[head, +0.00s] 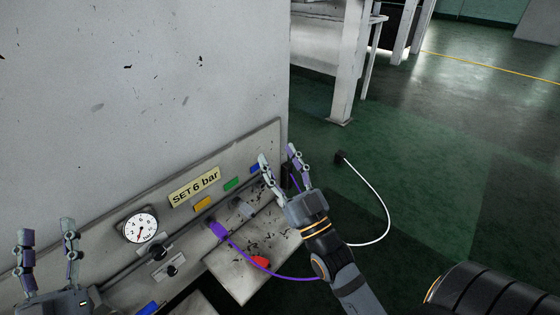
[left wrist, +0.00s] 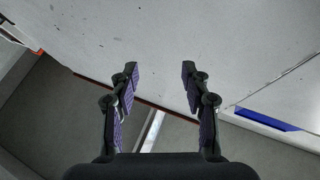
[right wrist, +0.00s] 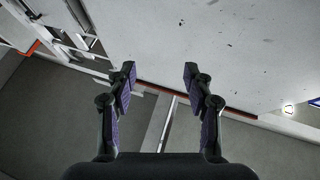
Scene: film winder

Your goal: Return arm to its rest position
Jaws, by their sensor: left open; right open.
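My right gripper (head: 280,160) is open and empty. In the head view it is in front of the right end of the machine's panel, near the blue label. My left gripper (head: 43,240) is open and empty at the lower left of the head view, with its fingers pointing up, left of the pressure gauge (head: 140,227). In the left wrist view the left fingers (left wrist: 160,72) are spread with nothing between them. In the right wrist view the right fingers (right wrist: 160,72) are likewise spread apart and empty.
The panel carries a "SET 6 bar" label (head: 194,187), black knobs (head: 172,270) and coloured tags. A white cable (head: 387,210) lies on the green floor, which is open at right.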

